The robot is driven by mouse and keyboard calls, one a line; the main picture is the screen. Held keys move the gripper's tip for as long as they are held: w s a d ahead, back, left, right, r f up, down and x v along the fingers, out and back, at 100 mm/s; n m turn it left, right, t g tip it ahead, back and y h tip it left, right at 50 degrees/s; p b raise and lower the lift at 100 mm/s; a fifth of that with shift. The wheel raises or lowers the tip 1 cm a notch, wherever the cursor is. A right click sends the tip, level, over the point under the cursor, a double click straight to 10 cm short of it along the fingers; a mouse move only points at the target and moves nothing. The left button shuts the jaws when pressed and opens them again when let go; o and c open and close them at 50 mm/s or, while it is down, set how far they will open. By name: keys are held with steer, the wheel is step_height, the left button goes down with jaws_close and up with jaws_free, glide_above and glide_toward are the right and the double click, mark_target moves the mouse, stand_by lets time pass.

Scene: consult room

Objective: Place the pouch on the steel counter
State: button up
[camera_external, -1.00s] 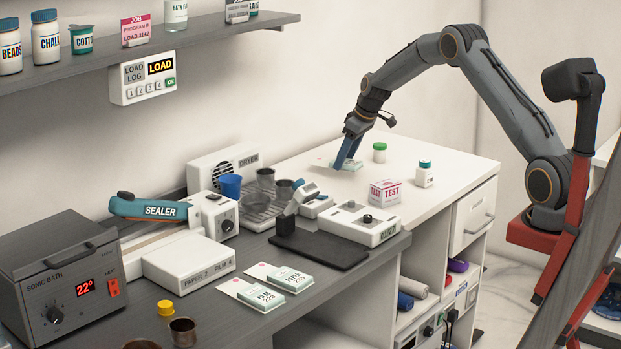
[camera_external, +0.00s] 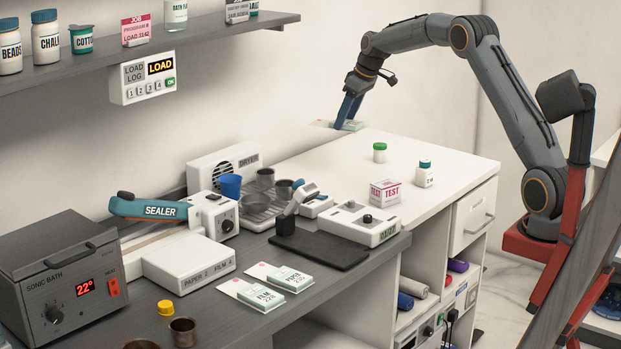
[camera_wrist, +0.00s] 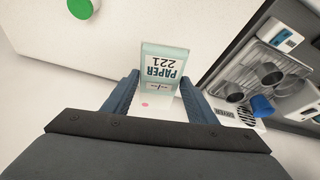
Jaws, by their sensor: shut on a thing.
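The pouch, a flat pale-green and white packet marked PAPER 221 (camera_wrist: 164,68), is between the fingers of my gripper (camera_wrist: 158,92) in the wrist view. In the external view my gripper (camera_external: 347,118) is shut on the pouch (camera_external: 325,125) and holds it in the air above the back of the white worktop (camera_external: 340,155). The dark grey counter, which looks like the steel counter (camera_external: 317,293), lies to the left and nearer the camera, well away from the gripper.
Two more pouches, FILM (camera_external: 258,296) and PAPER (camera_external: 288,279), lie on the dark counter by a white paper-and-film box (camera_external: 190,263). A sonic bath (camera_external: 65,270), sealer (camera_external: 150,208) and dryer (camera_external: 225,162) crowd it. A green-capped jar (camera_external: 379,153) and TEST box (camera_external: 385,193) stand on the white top.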

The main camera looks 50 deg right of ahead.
steer(key=w+a+f, duration=0.1)
steer(key=a, duration=2.3)
steer(key=m+b, duration=0.2)
glide_above(221, 314)
steer(key=s, duration=0.2)
steer(key=shift+h, duration=0.4)
steer(key=f+p, duration=0.1)
steer(key=f, duration=0.9)
steer(key=shift+w, duration=0.2)
steer(key=shift+f+p, duration=0.8)
steer(key=shift+f, duration=1.35)
steer(key=shift+f, duration=0.15)
steer(key=o, duration=1)
